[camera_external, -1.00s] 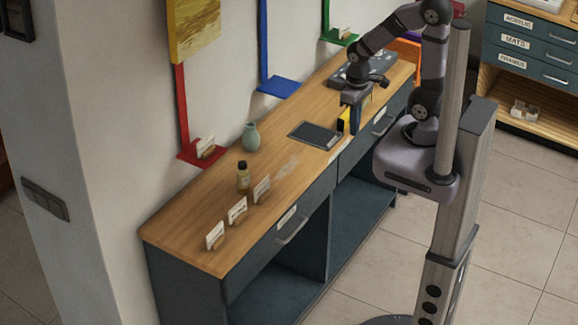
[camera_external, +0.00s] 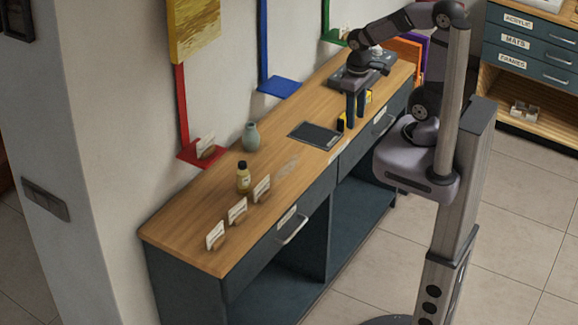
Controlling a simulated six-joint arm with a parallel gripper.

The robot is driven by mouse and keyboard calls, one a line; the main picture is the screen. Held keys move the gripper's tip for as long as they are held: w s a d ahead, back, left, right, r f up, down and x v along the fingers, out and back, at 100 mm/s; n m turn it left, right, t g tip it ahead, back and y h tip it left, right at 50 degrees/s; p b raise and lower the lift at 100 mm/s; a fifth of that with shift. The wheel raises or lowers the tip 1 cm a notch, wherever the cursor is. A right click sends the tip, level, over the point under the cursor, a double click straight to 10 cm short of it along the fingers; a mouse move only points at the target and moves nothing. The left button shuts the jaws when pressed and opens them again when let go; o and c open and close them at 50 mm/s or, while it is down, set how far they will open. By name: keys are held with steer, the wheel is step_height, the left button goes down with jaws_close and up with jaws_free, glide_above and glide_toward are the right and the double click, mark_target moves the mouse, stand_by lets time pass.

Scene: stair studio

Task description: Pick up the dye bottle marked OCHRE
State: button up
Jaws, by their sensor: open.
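A small bottle (camera_external: 243,178) with a dark cap and yellowish contents stands upright on the wooden counter, left of the middle. Any marking on it is too small to read, so I cannot tell whether it says OCHRE. My gripper (camera_external: 356,122) is open and points down over the counter's right part, near its front edge. It is well to the right of the bottle and apart from it. A small yellow and black object (camera_external: 341,122) is close beside the fingers; I cannot tell exactly what it is.
Several card holders (camera_external: 237,211) stand along the counter's front left. A green vase (camera_external: 251,136) stands behind the bottle. A dark flat panel (camera_external: 315,134) lies between bottle and gripper. Red (camera_external: 200,152) and blue (camera_external: 279,87) ledges adjoin the wall side.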

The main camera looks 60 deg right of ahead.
steer(key=w+a+f+n+t+b, duration=0.1)
steer(key=w+a+f+t+b, duration=0.25)
steer(key=w+b, duration=0.4)
step_height(320, 180, up, 3)
steer(key=n+t+y+b, duration=0.2)
steer(key=t+y+b, duration=0.2)
steer(key=t+b, duration=1.4)
glide_above(239, 164)
steer(key=s+d+b, duration=0.2)
steer(key=s+b, duration=0.2)
steer(key=g, duration=0.4)
step_height(239, 164, down, 19)
steer(key=shift+p+x, duration=1.3)
steer(key=shift+x, duration=2.5)
steer(key=shift+a+r, duration=0.1)
steer(key=shift+r, duration=0.05)
jaws_close()
